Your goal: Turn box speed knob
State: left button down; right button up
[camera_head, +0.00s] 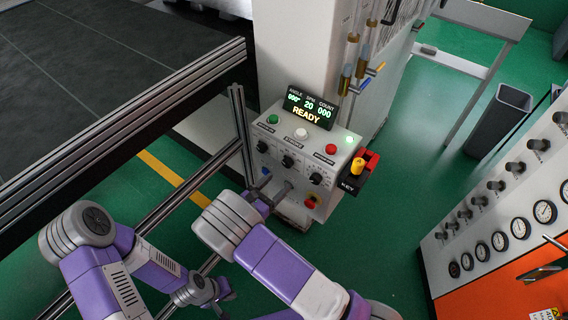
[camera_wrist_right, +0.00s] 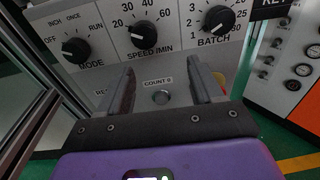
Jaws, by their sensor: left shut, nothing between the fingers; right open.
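The box's speed knob (camera_wrist_right: 143,35) is a black dial knob with a white pointer, above the label SPEED /MIN. In the head view it is the middle knob (camera_head: 288,160) of the row on the white control box (camera_head: 262,178). My right gripper (camera_wrist_right: 164,82) is open and empty, its fingers spread either side of the COUNT 0 button (camera_wrist_right: 160,97), below the speed knob. In the head view my right gripper (camera_head: 276,192) is at the box's lower front, partly hidden by my arm. My left gripper (camera_head: 208,291) is low at the left, its fingers not clear, away from the box.
The mode knob (camera_wrist_right: 76,48) and batch knob (camera_wrist_right: 218,20) flank the speed knob. The display (camera_head: 308,108) reads READY. A yellow key (camera_head: 358,166) juts from the box's right side. A metal post (camera_head: 240,130) stands close left. An orange gauge cabinet (camera_head: 480,275) is at right.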

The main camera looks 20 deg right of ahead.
aim_at(286, 164)
jog(key=shift+n+t, duration=0.3)
jog(key=shift+t, duration=0.3)
jog(key=w+d, duration=0.1)
jog(key=w+d+r, duration=0.1)
jog(key=w+d, duration=0.2)
jog(key=w, duration=0.1)
jog(key=shift+w+d+r, duration=0.25)
jog(key=shift+d+r, duration=0.1)
jog(key=shift+r, duration=0.05)
jog(key=c, duration=1)
